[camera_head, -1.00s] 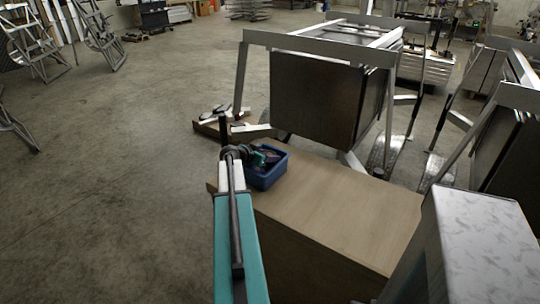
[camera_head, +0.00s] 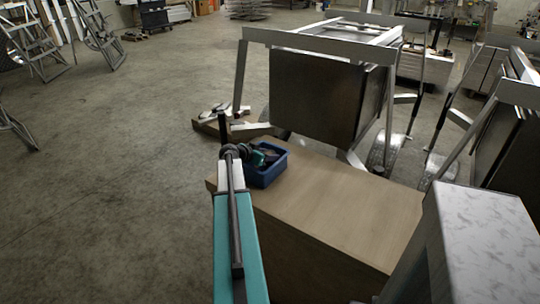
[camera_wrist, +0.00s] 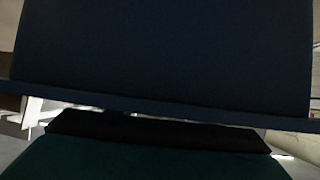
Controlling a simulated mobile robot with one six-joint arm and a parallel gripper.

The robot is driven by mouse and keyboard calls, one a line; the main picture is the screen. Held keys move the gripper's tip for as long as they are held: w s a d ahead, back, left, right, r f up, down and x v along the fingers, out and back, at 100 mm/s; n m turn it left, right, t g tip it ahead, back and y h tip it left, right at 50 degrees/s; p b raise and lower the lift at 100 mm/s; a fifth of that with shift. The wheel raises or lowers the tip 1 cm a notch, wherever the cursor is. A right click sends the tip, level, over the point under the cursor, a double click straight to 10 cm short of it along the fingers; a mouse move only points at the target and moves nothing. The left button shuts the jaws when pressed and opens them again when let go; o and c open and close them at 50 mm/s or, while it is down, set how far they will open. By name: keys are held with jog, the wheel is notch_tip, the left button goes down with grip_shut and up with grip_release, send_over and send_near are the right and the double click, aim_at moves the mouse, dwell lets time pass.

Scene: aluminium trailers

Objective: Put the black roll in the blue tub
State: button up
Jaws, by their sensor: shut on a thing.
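The blue tub (camera_head: 268,176) stands at the far left corner of a wooden box top in the head view. My gripper (camera_head: 270,158) is at the tub, its teal body reaching over the rim from the left. It is shut on a dark thing, taken as the black roll, which shows only as a small dark shape over the tub. I cannot tell how deep it sits. In the wrist view the tub's dark blue wall (camera_wrist: 165,55) fills the upper part. A black band lies below it, above a dark teal surface; the roll cannot be made out there.
The wooden box top (camera_head: 340,205) is clear to the right of the tub. A metal trailer frame with a dark panel (camera_head: 325,95) stands close behind. Wood pieces (camera_head: 240,130) lie on the floor beyond the tub. A grey metal box (camera_head: 480,240) stands at the lower right.

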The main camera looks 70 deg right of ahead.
jog(key=shift+f+b, duration=0.25)
jog(key=shift+b, duration=0.1)
jog(key=o, duration=1.1)
jog(key=shift+r+p, duration=0.3)
jog(key=shift+p, duration=0.1)
jog(key=shift+r+p, duration=0.45)
jog(key=shift+p, duration=0.3)
jog(key=shift+w+a, duration=0.1)
jog(key=shift+a, duration=0.25)
jog(key=b+v, duration=0.2)
jog(key=v, duration=0.9)
jog(key=shift+a+r, duration=0.1)
